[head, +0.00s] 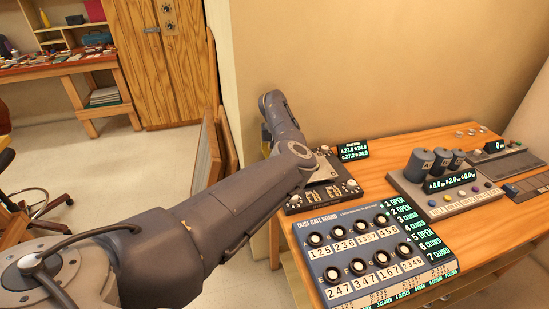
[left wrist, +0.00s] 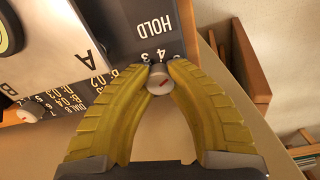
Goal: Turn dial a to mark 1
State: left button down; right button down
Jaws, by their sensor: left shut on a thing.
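The dial sits at the edge of a dark and light panel (left wrist: 125,22). The numerals 3 and 4 show beside it, and the printed letter A is nearby; other marks are hidden by the fingers. I cannot tell which mark the red line meets. A second pale knob (left wrist: 27,115) is near the letter B. In the head view my arm covers the dial and most of the gripper.
In the head view, the wooden bench (head: 390,154) also carries a blue dust gate board (head: 345,284) with several knobs, and a grey unit (head: 462,207) with dark cylinders behind it. A small display (head: 354,150) stands behind the panel. A wall is close behind.

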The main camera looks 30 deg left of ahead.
pick_arm(q)
jog(key=shift+n, duration=0.3)
jog(key=n, duration=0.4)
jog(key=shift+n, duration=0.4)
jog(key=n, duration=1)
jog(key=shift+n, duration=2.5)
jog(key=c, duration=1.1)
grip_release()
